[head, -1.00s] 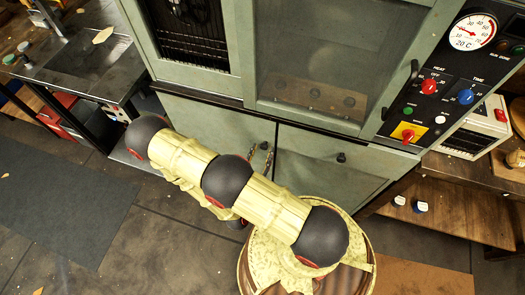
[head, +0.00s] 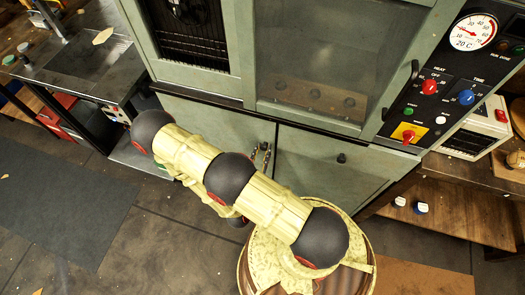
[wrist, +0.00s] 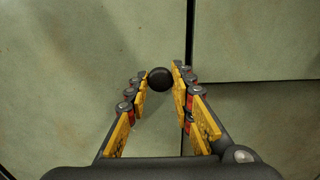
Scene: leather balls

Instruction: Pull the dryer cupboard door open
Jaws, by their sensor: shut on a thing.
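The dryer is a grey-green cabinet with a lower left cupboard door (head: 215,122), which looks closed in the head view. In the wrist view, the door's green face (wrist: 60,80) fills the left side, with a dark round knob (wrist: 159,77) near its right edge. My gripper (head: 262,154) is at that edge in the head view, partly hidden behind my arm. In the wrist view my gripper (wrist: 158,80) has its yellow-padded fingers on either side of the knob, shut on it. The knob is hidden in the head view.
A lower right panel (head: 320,180) with its own dark knob (head: 341,158) is beside the door. Above are a glazed door (head: 310,60) and a control panel (head: 440,90). A metal table (head: 75,65) stands left. Floor in front of the left door is clear.

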